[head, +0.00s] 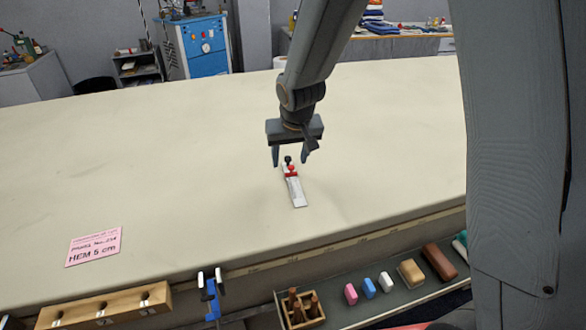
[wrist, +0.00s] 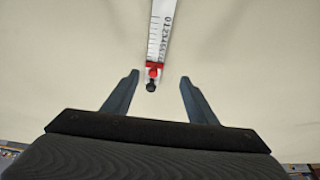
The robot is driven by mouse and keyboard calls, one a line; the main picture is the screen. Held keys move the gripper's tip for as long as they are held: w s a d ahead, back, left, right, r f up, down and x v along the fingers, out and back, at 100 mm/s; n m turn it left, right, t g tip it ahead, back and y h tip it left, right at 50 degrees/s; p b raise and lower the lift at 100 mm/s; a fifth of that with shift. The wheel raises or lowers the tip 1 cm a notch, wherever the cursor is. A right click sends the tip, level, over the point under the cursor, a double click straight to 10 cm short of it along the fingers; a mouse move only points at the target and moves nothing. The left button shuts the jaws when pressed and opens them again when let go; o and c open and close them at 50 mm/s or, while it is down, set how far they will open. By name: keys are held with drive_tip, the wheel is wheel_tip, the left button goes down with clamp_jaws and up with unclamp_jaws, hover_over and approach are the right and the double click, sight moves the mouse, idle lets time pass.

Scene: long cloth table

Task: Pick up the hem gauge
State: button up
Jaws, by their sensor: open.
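The hem gauge (head: 297,191) is a flat white ruler with a red slider and a black knob. It lies on the cream cloth table, near its front edge. In the wrist view the hem gauge (wrist: 159,38) shows its printed numbers, with the red slider and black knob at its near end. My gripper (head: 290,160) is open and points down over the knob end. In the wrist view my gripper (wrist: 159,80) has its two fingers apart, with the knob end centred between them. Nothing is held. Whether the fingers touch the cloth I cannot tell.
A pink card reading "HEM 5 cm" (head: 94,246) lies on the table at left. Along the front edge are a wooden rack (head: 100,308), a blue clamp (head: 211,295) and a tray (head: 336,309) with several coloured blocks. The cloth around the gauge is clear.

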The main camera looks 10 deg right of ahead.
sight(292, 170)
drive_tip(key=shift+w+d+f, duration=0.35)
drive_tip(key=shift+f, duration=0.3)
drive_tip(key=shift+w+d+f, duration=0.3)
drive_tip(key=shift+f, duration=0.35)
drive_tip(key=shift+p+x, duration=0.6)
drive_tip(key=shift+x, duration=1.75)
drive_tip(key=shift+a, duration=0.15)
drive_tip(key=c, duration=1.3)
